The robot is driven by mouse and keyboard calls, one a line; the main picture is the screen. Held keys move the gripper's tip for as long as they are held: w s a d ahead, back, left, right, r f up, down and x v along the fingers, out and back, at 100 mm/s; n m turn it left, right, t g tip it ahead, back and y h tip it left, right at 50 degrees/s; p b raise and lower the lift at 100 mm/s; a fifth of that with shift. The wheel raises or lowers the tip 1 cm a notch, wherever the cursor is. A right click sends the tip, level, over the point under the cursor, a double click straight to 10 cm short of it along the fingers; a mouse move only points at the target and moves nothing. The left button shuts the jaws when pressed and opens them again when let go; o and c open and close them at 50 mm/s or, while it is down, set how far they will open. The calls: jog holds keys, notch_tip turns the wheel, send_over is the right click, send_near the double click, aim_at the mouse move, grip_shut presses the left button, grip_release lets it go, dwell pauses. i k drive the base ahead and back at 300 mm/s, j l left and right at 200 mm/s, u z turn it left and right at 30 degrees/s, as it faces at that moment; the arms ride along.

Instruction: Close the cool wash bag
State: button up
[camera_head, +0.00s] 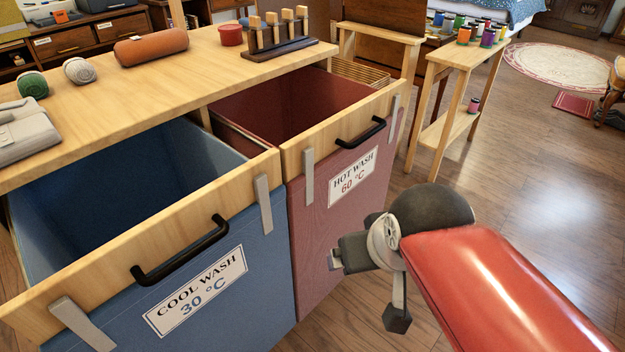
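The cool wash bag (223,295) is a blue fabric bin labelled "COOL WASH 30 °C" at the lower left. It is pulled out from under the wooden table and its top is open. Its wooden front rail (90,268) carries a black handle (181,252). My gripper (334,260) is to the right of the cool wash bag, in front of the red bag, and apart from the handle. It points left, and its fingers are too small and side-on to tell if they are open.
The red hot wash bag (343,215) is also pulled out beside the blue one, with its own black handle (361,133). The wooden table (190,75) holds rolls and a peg rack (283,42). A small side table (440,75) stands right. Floor (530,190) at right is clear.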

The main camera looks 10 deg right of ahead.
aim_at(167, 236)
jog(key=u, duration=1.4)
jog(key=k+l+u, duration=0.4)
jog(key=k+l, duration=0.05)
jog(key=k, duration=0.05)
